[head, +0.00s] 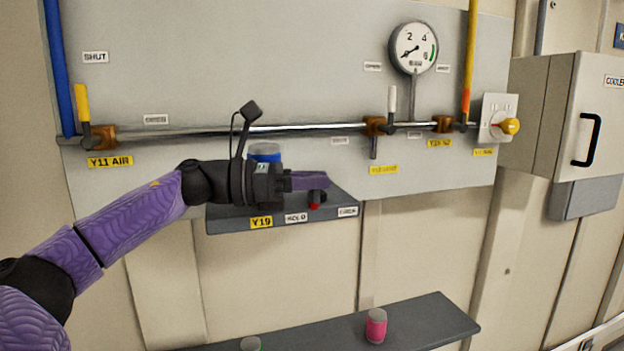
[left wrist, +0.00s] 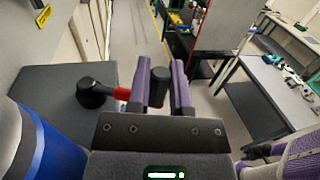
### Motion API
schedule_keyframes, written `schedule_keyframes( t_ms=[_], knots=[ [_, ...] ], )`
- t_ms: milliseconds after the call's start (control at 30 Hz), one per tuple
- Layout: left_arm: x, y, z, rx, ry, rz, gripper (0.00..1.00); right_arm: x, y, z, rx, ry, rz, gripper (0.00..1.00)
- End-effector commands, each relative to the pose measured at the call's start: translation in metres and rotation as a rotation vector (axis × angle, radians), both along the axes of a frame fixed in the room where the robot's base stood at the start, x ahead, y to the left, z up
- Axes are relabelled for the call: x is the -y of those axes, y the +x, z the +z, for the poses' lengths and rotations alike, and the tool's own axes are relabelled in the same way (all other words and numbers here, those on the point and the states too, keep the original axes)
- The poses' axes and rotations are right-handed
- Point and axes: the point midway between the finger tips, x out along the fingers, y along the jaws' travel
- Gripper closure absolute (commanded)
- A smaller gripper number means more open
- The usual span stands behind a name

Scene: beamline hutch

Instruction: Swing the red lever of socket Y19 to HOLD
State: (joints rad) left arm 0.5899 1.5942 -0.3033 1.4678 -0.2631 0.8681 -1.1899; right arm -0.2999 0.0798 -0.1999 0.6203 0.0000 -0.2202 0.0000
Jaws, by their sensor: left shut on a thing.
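The socket Y19 shelf (head: 228,226) is a dark grey ledge on the wall panel with a yellow Y19 label (head: 261,222), a HOLD label (head: 296,217) and a third label (head: 347,211) too blurred to read. My left gripper (head: 312,181) reaches over the ledge from the left. In the left wrist view its purple fingers (left wrist: 160,88) are shut on the black knob of the red lever (left wrist: 122,93). The lever's black pivot (left wrist: 93,93) is left of the fingers. In the head view only a bit of the red lever (head: 314,206) shows below the fingers.
A blue cylinder with a grey top (head: 264,153) stands on the ledge behind my left gripper. A pipe (head: 300,129) with valves runs above. A lower shelf (head: 420,318) holds a pink container (head: 376,326). A cabinet (head: 590,120) is at the right.

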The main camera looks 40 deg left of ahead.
Motion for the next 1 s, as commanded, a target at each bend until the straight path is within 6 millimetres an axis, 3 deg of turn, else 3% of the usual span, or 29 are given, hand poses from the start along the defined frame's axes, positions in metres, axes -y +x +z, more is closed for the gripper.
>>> schedule_keyframes(
  t_ms=[67,100,233,467,567,767,1000],
  knots=[
    [0.0,0.0,0.001,0.003,-0.001,0.002,1.0,0.0,0.0,0.0,0.0,-0.001,0.0,0.41],
    [0.0,0.0,0.001,0.003,-0.001,0.002,0.66,0.001,0.0,0.0,0.0,-0.001,0.0,0.41],
    [0.0,0.0,0.001,0.002,-0.001,0.001,0.41,0.001,0.0,0.0,-0.001,-0.001,0.0,0.41],
    [0.0,0.0,0.001,0.001,0.0,0.001,0.41,0.001,0.0,0.0,-0.001,-0.001,0.0,0.41],
    [-0.005,-0.004,-0.003,0.001,0.002,0.005,0.41,0.001,0.0,-0.011,-0.001,-0.001,0.0,0.41],
    [-0.035,-0.04,-0.01,0.006,0.003,0.008,0.41,0.001,-0.001,-0.06,-0.003,-0.002,0.0,0.41],
    [-0.063,-0.072,-0.001,0.003,-0.001,0.003,0.41,0.001,-0.001,-0.071,-0.003,-0.001,0.0,0.41]
  ],
)
